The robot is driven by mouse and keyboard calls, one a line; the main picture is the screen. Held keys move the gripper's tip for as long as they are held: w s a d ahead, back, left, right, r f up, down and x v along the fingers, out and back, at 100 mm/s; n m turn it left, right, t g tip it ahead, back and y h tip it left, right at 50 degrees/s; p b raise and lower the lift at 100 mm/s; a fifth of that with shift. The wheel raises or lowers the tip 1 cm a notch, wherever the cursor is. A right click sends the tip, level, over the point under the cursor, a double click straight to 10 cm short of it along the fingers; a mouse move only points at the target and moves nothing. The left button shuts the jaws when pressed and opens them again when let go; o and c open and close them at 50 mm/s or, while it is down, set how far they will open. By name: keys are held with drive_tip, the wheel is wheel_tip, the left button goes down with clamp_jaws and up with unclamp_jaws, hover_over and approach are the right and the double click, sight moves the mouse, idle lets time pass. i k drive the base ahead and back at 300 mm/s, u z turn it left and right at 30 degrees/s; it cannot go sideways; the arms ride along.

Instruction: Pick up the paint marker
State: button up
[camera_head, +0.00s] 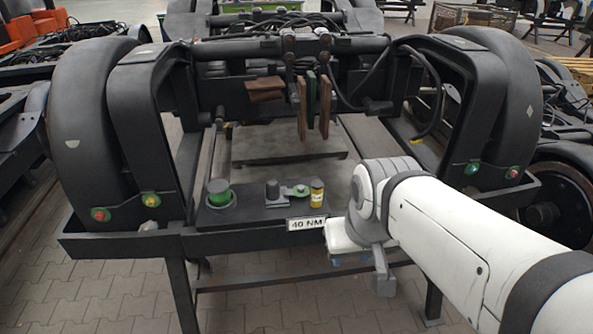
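A short yellow cylinder (317,193) stands upright on a dark shelf at the front of the bogie. It may be the paint marker, but it is too small to be sure, and no other marker shape shows clearly. My gripper (383,282) is to the right of and nearer than the yellow cylinder, at the front beam and apart from the cylinder. My wrist and arm hide part of the gripper, so its opening and anything between its fingers cannot be made out.
On the same shelf (245,212) are a green and black round part (219,193), a dark knob-like part (272,190) and a green flat piece (297,190). A "40 NM" label (307,224) is on the front beam. Large wheel arches (90,130) flank the shelf.

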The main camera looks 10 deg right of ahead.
sight(317, 185)
drive_tip(key=z, duration=0.2)
drive_tip(key=i, duration=0.9)
drive_tip(key=u, duration=0.2)
